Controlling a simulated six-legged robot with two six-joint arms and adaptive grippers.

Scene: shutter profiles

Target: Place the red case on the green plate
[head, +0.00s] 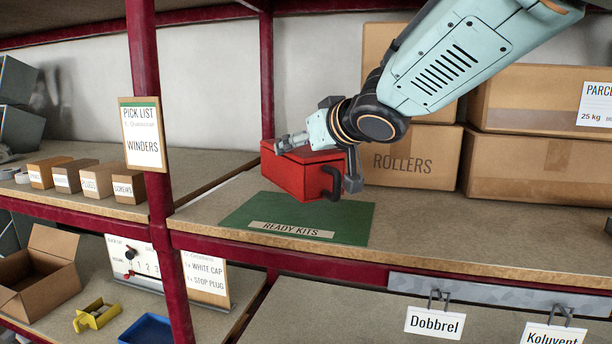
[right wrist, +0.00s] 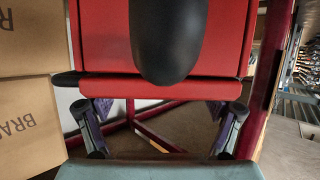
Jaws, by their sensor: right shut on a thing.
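The red case (head: 297,176) has a black handle on its right side and is at the back of the green plate (head: 345,226) on the shelf. Its lower part overlaps the plate's back edge in the head view; I cannot tell whether it touches the plate or hangs just above. My right gripper (head: 322,160) comes from the upper right and is shut on the case. In the right wrist view the red case (right wrist: 105,40) fills the upper middle, between the fingers (right wrist: 162,125), with its black handle (right wrist: 168,40) close to the camera. My left gripper is not in view.
A "READY KITS" label (head: 291,229) lies along the plate's front. Cardboard boxes (head: 410,158) stand behind and to the right. A red post (head: 148,90) with a pick list (head: 142,138) stands to the left. Bare shelf (head: 440,222) lies right of the plate.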

